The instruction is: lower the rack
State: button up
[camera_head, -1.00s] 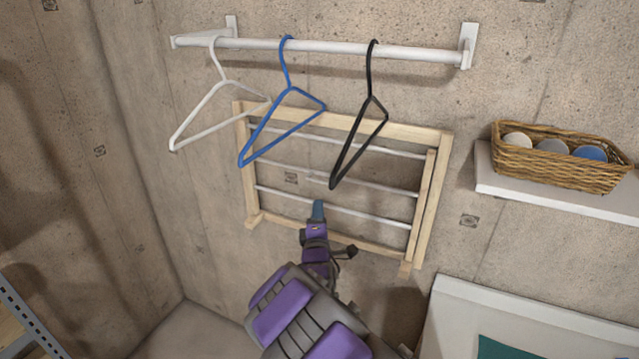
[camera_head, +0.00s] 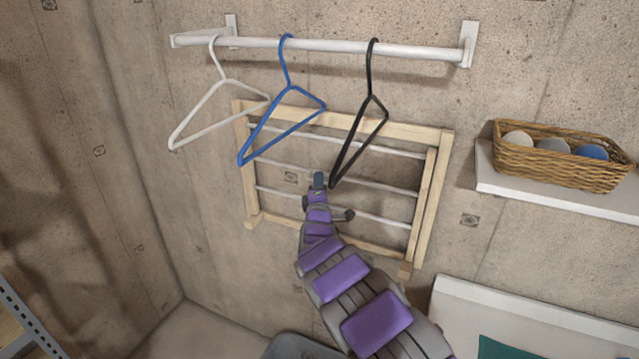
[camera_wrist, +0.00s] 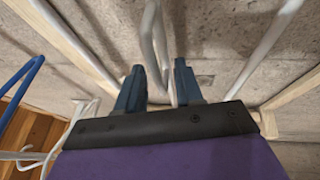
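The rack (camera_head: 410,132) is a light wooden frame with several pale rods, folded flat against the concrete wall under a white hanging rail. My gripper (camera_head: 319,180) is in front of the rack, near its middle rod. In the wrist view, the two dark blue fingers of my gripper (camera_wrist: 160,84) are apart. A pale rod of the rack (camera_wrist: 150,35) runs between or just beyond the fingertips; I cannot tell whether they touch it. Another rod (camera_wrist: 262,48) and the wooden frame bars (camera_wrist: 70,45) show to either side. My arm hides part of the rack's lower bars.
A white hanger (camera_head: 195,112), a blue hanger (camera_head: 262,128) and a black hanger (camera_head: 350,150) hang from the white rail (camera_head: 330,47) in front of the rack. The black one is close to my gripper. A shelf (camera_head: 550,200) with a wicker basket (camera_head: 560,172) is at right.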

jog(key=shift+w+r, duration=0.15)
jog(key=shift+w, duration=0.45)
jog(key=shift+c, duration=0.4)
grip_shut()
